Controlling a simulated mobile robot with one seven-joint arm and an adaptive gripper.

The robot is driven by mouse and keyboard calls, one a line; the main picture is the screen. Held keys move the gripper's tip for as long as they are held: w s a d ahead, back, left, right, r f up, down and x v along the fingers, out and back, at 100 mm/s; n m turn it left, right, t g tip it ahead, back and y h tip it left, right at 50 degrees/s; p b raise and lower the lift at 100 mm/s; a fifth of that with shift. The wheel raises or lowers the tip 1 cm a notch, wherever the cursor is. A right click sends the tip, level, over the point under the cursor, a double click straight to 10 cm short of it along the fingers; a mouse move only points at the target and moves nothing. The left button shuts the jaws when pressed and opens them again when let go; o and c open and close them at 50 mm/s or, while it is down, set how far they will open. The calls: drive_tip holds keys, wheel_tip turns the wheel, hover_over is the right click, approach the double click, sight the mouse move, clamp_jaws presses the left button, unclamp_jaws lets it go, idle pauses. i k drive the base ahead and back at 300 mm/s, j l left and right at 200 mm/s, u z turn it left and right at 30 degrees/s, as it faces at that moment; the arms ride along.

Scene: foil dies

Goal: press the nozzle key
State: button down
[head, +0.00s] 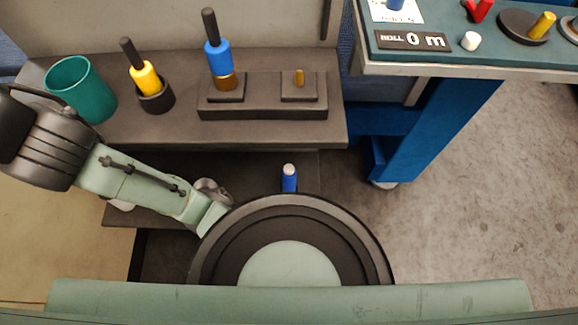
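No key in the head view is marked as a nozzle key, so I cannot tell which part it is. A control panel (455,56) at the top right is cut off by the picture's edge. My arm shows at the left, but my gripper is not in view.
A grey bench (320,136) holds a teal cup (80,90), a yellow-collared tool (146,77) in a dark holder, and a blue-collared tool (218,57) on a dark block (262,111). A blue post with a white top (289,181) stands below.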

sight(288, 169)
drive_tip(key=k+l+z, duration=0.1)
drive_tip(key=k+z, duration=0.15)
drive_tip(key=k, duration=0.3)
drive_tip(key=k+l+z, duration=0.3)
drive_tip(key=k, duration=0.2)
drive_tip(key=k+j, duration=0.05)
drive_tip(key=j, duration=0.05)
